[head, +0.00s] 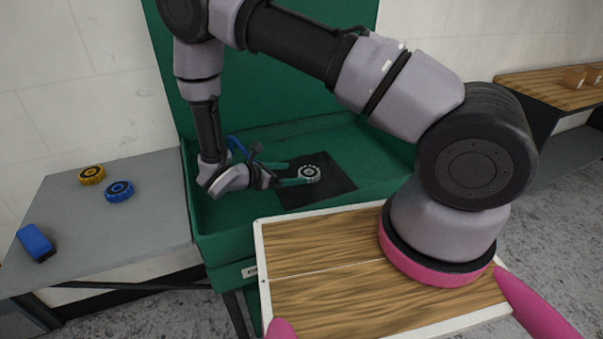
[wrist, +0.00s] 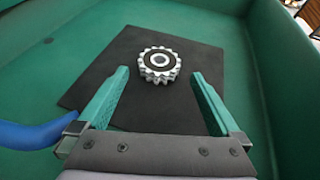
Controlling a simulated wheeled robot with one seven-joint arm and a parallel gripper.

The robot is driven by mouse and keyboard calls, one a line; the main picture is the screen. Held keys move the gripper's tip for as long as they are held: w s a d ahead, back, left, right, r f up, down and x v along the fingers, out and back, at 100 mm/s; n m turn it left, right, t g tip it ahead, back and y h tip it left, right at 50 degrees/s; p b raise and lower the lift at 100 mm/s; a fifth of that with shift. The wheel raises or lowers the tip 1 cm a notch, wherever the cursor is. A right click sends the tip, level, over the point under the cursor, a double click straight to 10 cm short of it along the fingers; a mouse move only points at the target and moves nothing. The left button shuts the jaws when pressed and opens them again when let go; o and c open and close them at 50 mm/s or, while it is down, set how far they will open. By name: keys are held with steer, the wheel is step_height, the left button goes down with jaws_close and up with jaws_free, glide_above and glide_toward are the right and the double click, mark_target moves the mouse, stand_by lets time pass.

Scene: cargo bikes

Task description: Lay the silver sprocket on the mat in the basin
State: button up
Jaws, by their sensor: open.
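The silver sprocket (wrist: 160,65) lies flat on the black mat (wrist: 97,62) inside the green basin (wrist: 60,25). It also shows in the head view (head: 309,173), on the dark mat (head: 343,180) in the basin (head: 215,213). My gripper (wrist: 162,80) is open, with its two green fingers apart and nothing between them. The sprocket is just ahead of the fingertips and apart from them in the wrist view. In the head view my gripper (head: 296,176) reaches low over the mat from the left, close to the sprocket.
A grey table (head: 130,215) at the left holds a yellow sprocket (head: 92,175), a blue sprocket (head: 119,191) and a blue block-like item (head: 35,243). A blue hose-like part (wrist: 35,134) is beside my gripper. A wooden shelf (head: 540,90) with small boxes stands at the far right.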

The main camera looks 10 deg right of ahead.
steer(key=v, duration=0.5)
steer(key=shift+a, duration=0.15)
steer(key=s+d+r+m+g+y, duration=0.1)
steer(key=d+r+m+g+y, duration=0.2)
steer(key=d+r+m, duration=0.7)
steer(key=s+d+r+m+g+y, duration=0.1)
steer(key=r+m+g+y, duration=0.25)
steer(key=r, duration=1.25)
steer(key=s+d+r+m+t+y, duration=0.3)
steer(key=s+r+m+t, duration=0.1)
steer(key=r+m, duration=0.3)
steer(key=s+d+r+m+t+y, duration=0.4)
steer(key=s+r+m, duration=0.3)
steer(key=r, duration=0.4)
steer(key=shift+s+r, duration=0.3)
steer(key=shift+r, duration=0.1)
steer(key=shift+y, duration=0.25)
